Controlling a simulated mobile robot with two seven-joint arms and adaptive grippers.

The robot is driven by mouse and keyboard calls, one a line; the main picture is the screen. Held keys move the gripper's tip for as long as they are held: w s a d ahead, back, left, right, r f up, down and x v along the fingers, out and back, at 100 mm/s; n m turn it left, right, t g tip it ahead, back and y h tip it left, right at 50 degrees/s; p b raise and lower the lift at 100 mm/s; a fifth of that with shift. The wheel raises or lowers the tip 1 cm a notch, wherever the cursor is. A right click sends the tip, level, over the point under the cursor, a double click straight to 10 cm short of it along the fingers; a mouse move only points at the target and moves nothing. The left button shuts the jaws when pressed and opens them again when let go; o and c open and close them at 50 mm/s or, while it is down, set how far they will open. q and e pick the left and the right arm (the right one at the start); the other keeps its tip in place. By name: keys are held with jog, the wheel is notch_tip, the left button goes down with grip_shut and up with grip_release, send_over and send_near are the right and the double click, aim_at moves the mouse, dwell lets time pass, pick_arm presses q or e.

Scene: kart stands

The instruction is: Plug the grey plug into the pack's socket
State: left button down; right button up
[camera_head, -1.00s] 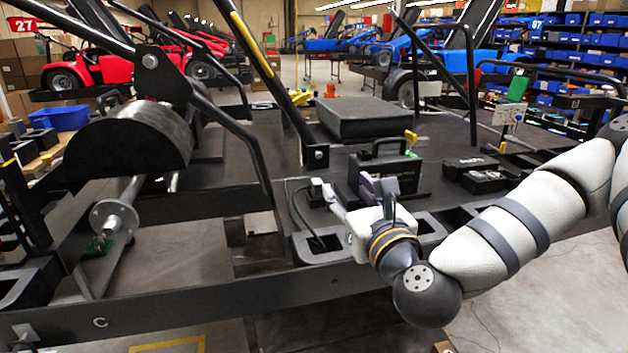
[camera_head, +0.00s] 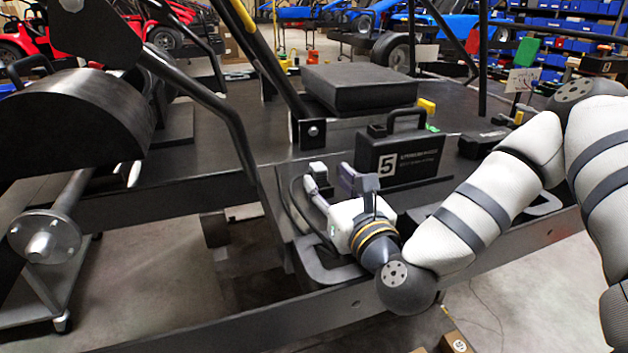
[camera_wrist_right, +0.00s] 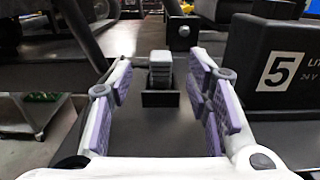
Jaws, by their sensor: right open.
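The grey plug (camera_head: 317,169) stands upright in a small black holder on the kart's dark deck, with a black cable beside it. In the right wrist view the plug (camera_wrist_right: 160,66) lies straight ahead, between the fingertip lines. My right gripper (camera_head: 336,183) is open and empty, low over the deck, pointing at the plug; it also shows in the wrist view (camera_wrist_right: 160,88). The pack (camera_head: 405,155), a black case with a handle and a white "5", stands right of the gripper. I cannot make out its socket. My left gripper is not in view.
A flat black box (camera_head: 360,88) lies behind the pack. A slanted black bar (camera_head: 275,75) rises left of the plug. A yellow piece (camera_head: 427,105) shows behind the pack's right end. Low black cases (camera_head: 483,143) lie further right.

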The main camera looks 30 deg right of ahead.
aim_at(321, 171)
jog(key=x, duration=0.4)
jog(key=shift+r, duration=0.1)
grip_shut()
